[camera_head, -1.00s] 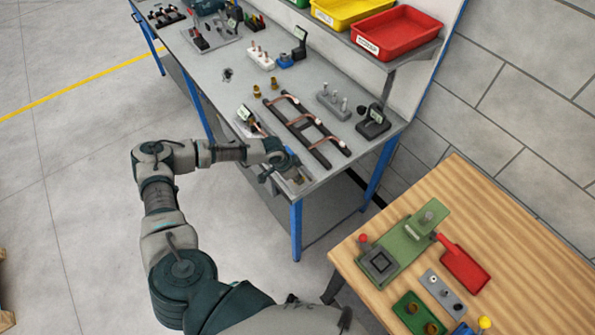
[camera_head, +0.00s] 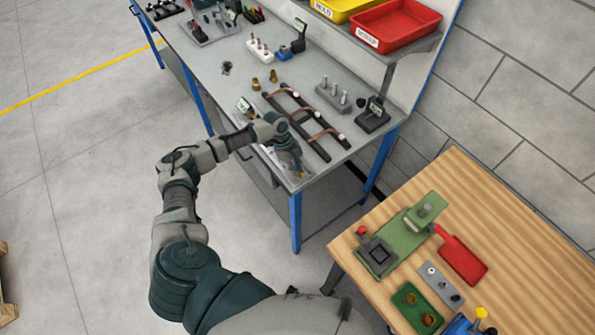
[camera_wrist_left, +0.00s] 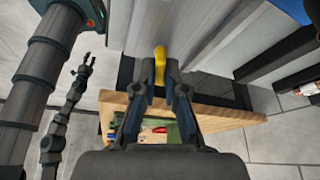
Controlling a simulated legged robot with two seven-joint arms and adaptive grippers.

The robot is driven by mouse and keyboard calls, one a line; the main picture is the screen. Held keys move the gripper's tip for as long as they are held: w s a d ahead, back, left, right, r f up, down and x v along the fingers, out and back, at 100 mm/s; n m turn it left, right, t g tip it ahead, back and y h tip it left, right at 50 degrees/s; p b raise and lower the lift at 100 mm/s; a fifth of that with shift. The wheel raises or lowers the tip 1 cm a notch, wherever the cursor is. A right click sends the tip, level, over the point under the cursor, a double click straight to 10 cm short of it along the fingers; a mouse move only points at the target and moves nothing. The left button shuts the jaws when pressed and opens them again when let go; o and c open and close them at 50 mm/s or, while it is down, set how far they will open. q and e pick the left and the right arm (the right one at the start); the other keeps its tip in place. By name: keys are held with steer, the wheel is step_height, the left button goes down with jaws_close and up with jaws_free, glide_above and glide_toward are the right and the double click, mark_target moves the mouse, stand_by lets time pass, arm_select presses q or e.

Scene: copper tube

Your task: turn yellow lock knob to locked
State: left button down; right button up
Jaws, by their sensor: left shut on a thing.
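The yellow lock knob (camera_wrist_left: 160,62) shows in the left wrist view as an upright yellow piece between my left gripper's fingers. My left gripper (camera_wrist_left: 160,82) is shut on it. In the head view my left gripper (camera_head: 297,168) is at the near corner of the grey bench, and only a small yellow bit (camera_head: 300,175) shows by its fingertips. The gripper hides most of the fixture there, and I cannot read the knob's angle. A small dark claw (camera_wrist_left: 85,68) at the left of the wrist view looks like my right gripper, too small to judge.
Copper tubing on a dark rack (camera_head: 300,120) lies close beyond my left gripper. A black device (camera_head: 373,114) and grey pegs (camera_head: 334,92) stand behind. A red bin (camera_head: 397,27) sits on the shelf above. A wooden table (camera_head: 530,235) with green fixtures stands at the right.

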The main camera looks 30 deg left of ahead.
arm_select(q)
steer(key=shift+w+a+f+m+g+b, duration=0.1)
steer(key=shift+m+g+b, duration=0.35)
steer(key=shift+m, duration=0.65)
steer(key=shift+m+y, duration=0.3)
steer(key=shift+m, duration=0.4)
steer(key=shift+g, duration=0.25)
steer(key=c, duration=1.2)
jaws_free()
steer(key=shift+w, duration=0.1)
steer(key=shift+c, duration=0.2)
steer(key=v, duration=1.2)
steer(key=shift+a, duration=0.2)
